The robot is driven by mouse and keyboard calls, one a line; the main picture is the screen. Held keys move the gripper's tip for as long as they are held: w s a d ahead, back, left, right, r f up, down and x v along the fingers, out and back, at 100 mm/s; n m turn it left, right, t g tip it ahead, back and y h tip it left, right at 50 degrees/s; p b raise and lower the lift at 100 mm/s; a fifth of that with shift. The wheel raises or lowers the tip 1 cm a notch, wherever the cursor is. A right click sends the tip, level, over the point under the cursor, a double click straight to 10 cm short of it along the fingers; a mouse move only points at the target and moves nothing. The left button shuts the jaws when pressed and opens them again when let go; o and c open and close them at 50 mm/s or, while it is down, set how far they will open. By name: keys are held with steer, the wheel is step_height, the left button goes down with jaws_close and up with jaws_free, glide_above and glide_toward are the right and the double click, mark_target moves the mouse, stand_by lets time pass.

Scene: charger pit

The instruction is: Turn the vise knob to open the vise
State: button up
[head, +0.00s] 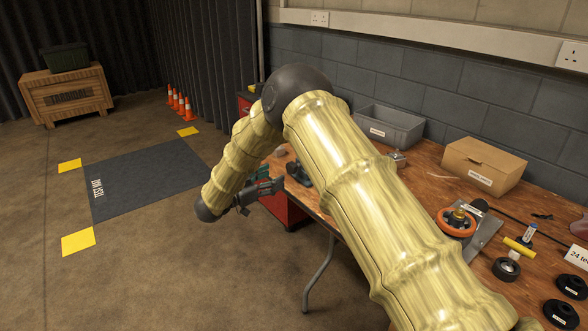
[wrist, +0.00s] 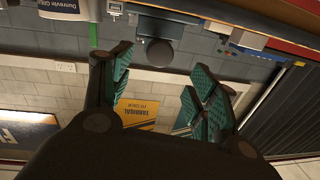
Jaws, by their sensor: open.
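A dark blue-grey vise (head: 299,173) stands at the near left end of the wooden workbench, partly hidden behind my arm in the head view. My gripper (head: 266,186) is just left of it, off the bench end, with fingers pointing toward it. In the wrist view my gripper (wrist: 162,75) is open, its teal-padded fingers spread wide with nothing held. A round grey disc, seemingly the vise knob (wrist: 160,53), shows between and beyond the fingertips. It appears apart from the pads. The knob is too small to make out in the head view.
The workbench (head: 425,160) carries a grey bin (head: 388,128), a cardboard box (head: 483,168), an orange-rimmed wheel (head: 456,222) and several small parts. A red cabinet (head: 284,208) is below the bench.

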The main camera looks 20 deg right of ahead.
mark_target(289, 168)
steer(key=x, duration=0.9)
steer(key=shift+c, duration=0.2)
steer(key=c, duration=1)
